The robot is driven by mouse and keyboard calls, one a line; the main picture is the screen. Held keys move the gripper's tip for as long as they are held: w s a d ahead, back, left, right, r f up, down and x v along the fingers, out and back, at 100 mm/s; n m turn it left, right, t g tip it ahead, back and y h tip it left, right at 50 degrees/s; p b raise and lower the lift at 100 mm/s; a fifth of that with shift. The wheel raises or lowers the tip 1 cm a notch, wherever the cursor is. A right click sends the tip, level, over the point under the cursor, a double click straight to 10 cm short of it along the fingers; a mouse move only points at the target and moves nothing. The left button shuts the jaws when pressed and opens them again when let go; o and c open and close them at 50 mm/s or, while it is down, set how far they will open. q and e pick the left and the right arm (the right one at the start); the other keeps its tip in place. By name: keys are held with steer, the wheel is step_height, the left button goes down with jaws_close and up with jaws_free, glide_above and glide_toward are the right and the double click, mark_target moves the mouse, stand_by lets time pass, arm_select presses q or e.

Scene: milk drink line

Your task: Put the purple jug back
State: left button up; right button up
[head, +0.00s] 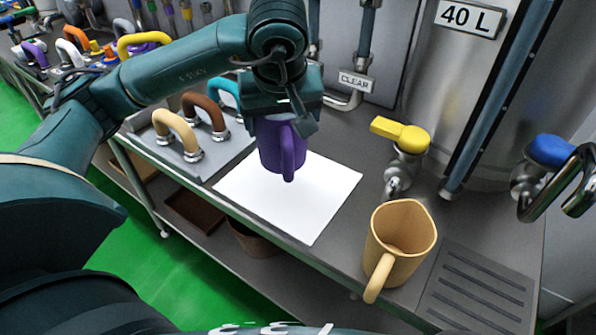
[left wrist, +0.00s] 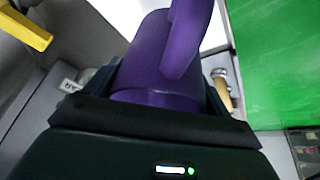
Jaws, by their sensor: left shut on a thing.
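The purple jug (head: 281,150) hangs upright from my left gripper (head: 283,112) in the head view, over or on the white mat (head: 320,187). I cannot tell whether its base touches the mat. In the left wrist view the purple jug (left wrist: 165,55) fills the middle, and my left gripper (left wrist: 160,100) is shut on it. The jug's handle faces the front of the bench. The jug's top is hidden by the gripper. My right gripper is not in view.
A yellow jug (head: 400,240) stands right of the mat near the bench's front edge, beside a drain grille (head: 478,290). A yellow-handled tap (head: 402,140) and a blue-handled tap (head: 550,152) stick out behind. Beige (head: 176,132) and brown (head: 205,112) hose loops stand left.

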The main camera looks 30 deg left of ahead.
arm_select(q)
steer(key=shift+w+a+f, duration=0.1)
steer(key=shift+w, duration=0.15)
steer(key=f, duration=0.4)
steer(key=shift+s, duration=0.25)
step_height(320, 180, down, 5)
steer(key=shift+r, duration=0.1)
steer(key=shift+w, duration=0.1)
steer(key=shift+f+b, duration=0.2)
steer(key=shift+b, duration=0.2)
steer(key=o, duration=1.4)
steer(key=shift+o, duration=0.3)
